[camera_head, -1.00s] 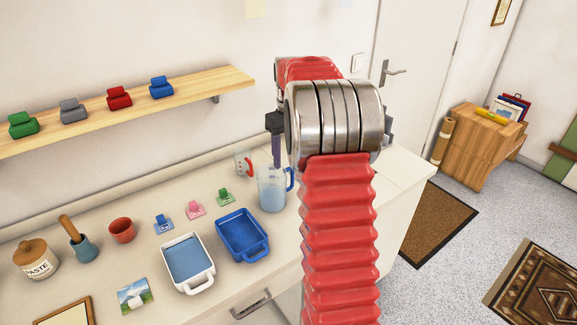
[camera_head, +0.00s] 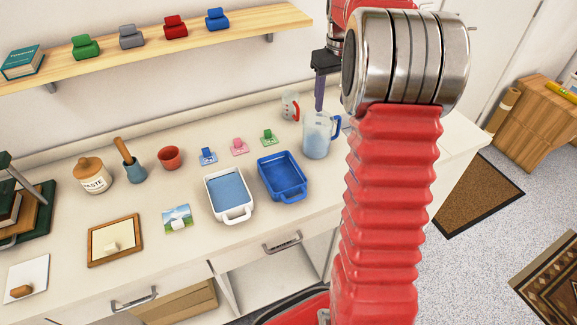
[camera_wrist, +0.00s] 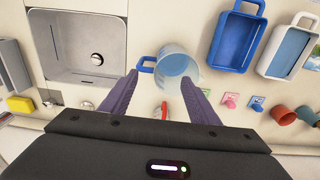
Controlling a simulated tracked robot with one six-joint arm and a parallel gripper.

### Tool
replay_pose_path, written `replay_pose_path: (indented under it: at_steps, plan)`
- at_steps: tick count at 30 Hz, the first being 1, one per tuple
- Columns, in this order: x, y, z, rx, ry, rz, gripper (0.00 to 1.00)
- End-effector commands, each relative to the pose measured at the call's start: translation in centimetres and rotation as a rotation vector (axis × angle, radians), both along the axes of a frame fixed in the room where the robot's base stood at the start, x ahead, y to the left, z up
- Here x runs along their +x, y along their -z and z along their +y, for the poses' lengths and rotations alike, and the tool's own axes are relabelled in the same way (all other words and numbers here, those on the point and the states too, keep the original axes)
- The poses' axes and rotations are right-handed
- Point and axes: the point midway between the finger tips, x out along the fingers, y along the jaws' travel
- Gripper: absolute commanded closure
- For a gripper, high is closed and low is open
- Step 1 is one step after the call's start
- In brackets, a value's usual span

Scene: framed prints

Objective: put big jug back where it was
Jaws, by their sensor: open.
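The big jug (camera_head: 317,137), clear with a bluish tint and a blue handle, stands upright on the worktop right of the blue tray. It also shows in the wrist view (camera_wrist: 180,66), with its handle to the left. My gripper (camera_wrist: 160,92) is open, its purple fingers spread with the jug just beyond and between their tips; contact cannot be told. In the head view one finger (camera_head: 320,94) shows above and behind the jug, and my arm hides the other. A small jug with a red handle (camera_head: 291,106) stands behind the big jug.
A blue tray (camera_head: 282,176) and a white tray (camera_head: 230,193) with blue contents stand left of the jug. Small blue, pink and green clips (camera_head: 268,137) lie behind them. A wooden shelf (camera_head: 150,48) runs above. A grey sink (camera_wrist: 78,45) lies left in the wrist view.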

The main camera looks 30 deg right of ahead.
Motion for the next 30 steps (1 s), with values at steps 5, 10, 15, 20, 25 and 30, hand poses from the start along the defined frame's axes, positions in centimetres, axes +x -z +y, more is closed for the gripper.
replay_pose_path:
  at_steps: [5, 10, 15, 20, 25, 30]
  plan:
    - [-1.4, -2.8, 4.4, -0.022, -0.011, -0.045, 0.45]
    - [-3.2, -4.7, 8.4, -0.038, -0.014, -0.087, 0.45]
    - [-5.3, -6.3, 12.1, -0.05, -0.022, -0.133, 0.45]
    - [-7.7, -7.2, 15.4, -0.057, -0.026, -0.176, 0.45]
    - [-10.4, -7.7, 18.6, -0.06, -0.033, -0.224, 0.45]
    - [-13.4, -7.8, 21.5, -0.059, -0.039, -0.271, 0.45]
